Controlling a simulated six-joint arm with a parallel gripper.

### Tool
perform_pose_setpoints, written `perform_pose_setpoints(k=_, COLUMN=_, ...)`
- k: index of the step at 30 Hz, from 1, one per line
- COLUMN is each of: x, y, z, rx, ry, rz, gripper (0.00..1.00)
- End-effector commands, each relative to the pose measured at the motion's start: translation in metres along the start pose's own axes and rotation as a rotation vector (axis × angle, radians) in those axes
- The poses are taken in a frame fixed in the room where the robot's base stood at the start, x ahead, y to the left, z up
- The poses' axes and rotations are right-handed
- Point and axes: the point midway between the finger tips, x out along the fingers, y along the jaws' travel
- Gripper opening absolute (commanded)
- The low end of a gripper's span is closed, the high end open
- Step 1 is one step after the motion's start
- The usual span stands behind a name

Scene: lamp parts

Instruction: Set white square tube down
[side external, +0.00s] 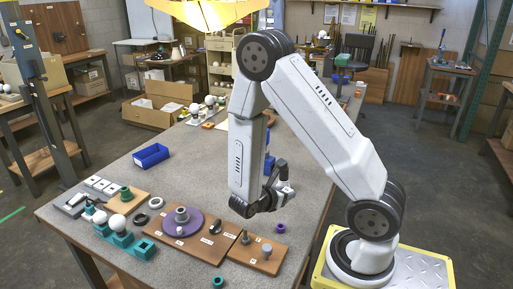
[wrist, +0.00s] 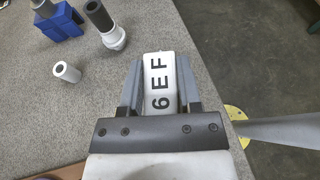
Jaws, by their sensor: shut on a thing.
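The white square tube (wrist: 160,82) is between the fingers of my gripper (wrist: 159,78) in the wrist view. Its upper face carries the dark characters "6EF". My gripper is shut on it, with one grey finger along each side. In the side external view my gripper (side external: 283,187) is low over the right part of the grey table; the tube is not clearly visible there. I cannot tell whether the tube touches the tabletop.
In the wrist view a small white tube (wrist: 66,72), a white fitting with a dark top (wrist: 103,22) and a blue block (wrist: 60,22) stand at left. The table edge lies close right. A blue bin (side external: 151,156) and wooden boards (side external: 258,254) are on the table (side external: 120,168).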

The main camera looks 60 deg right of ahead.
Motion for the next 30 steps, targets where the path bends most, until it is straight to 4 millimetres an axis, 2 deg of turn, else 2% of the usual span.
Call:
perform_pose_setpoints(k=9, x=0.058, y=0.009, z=0.001, rx=0.026, ry=0.0, rz=-0.067, gripper=0.0)
perform_pose_setpoints(k=15, x=0.089, y=0.009, z=0.003, rx=0.038, ry=0.0, rz=-0.097, gripper=0.0)
perform_pose_setpoints(k=21, x=0.104, y=0.009, z=0.003, rx=0.044, ry=0.001, rz=-0.109, gripper=0.0)
perform_pose_setpoints(k=30, x=0.106, y=0.009, z=0.0, rx=0.043, ry=0.001, rz=-0.11, gripper=0.0)
